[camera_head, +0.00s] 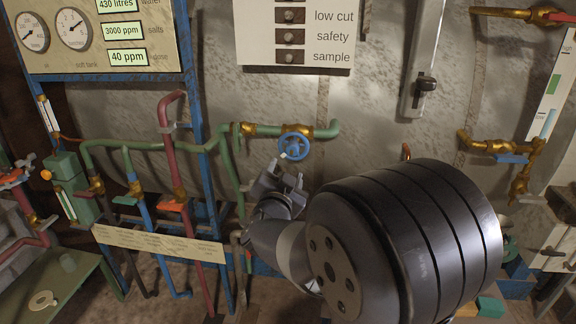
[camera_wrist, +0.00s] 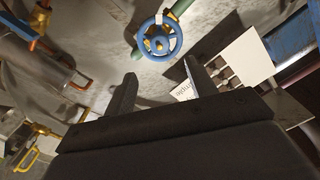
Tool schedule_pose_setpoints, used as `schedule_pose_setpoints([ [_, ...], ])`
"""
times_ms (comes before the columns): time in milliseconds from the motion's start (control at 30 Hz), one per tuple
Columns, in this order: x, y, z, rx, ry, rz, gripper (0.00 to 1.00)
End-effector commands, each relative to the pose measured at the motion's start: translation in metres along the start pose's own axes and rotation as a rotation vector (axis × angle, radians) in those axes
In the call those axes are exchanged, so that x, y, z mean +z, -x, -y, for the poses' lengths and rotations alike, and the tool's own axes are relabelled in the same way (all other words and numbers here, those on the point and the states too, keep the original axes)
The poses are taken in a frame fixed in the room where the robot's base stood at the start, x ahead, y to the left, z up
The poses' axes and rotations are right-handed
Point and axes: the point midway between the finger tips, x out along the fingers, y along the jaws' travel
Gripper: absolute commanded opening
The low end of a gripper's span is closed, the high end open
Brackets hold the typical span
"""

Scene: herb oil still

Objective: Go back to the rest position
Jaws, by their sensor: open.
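My gripper (camera_head: 281,182) is in the middle of the head view, in front of the grey tank wall and just below the blue handwheel (camera_head: 294,146). In the wrist view my gripper (camera_wrist: 160,82) has its two dark fingers spread apart with nothing between them. My dark arm hides part of the lower right of the head view.
A gauge panel (camera_head: 105,68) hangs upper left and a labelled switch panel (camera_head: 298,58) top centre. Coloured pipes with valves, such as a red pipe (camera_head: 167,130), stand left, behind a tilted label strip (camera_head: 160,243). Brass pipework (camera_head: 497,146) lies right. A green table (camera_head: 60,285) is lower left.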

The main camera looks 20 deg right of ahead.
Motion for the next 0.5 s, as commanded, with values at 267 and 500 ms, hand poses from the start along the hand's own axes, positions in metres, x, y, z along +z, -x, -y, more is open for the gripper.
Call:
schedule_pose_setpoints([
  [267,0.0000,0.0119,-0.0005,0.001,0.001,0.000,0.53],
  [500,0.0000,0.0104,-0.0004,0.001,0.001,0.000,0.53],
])
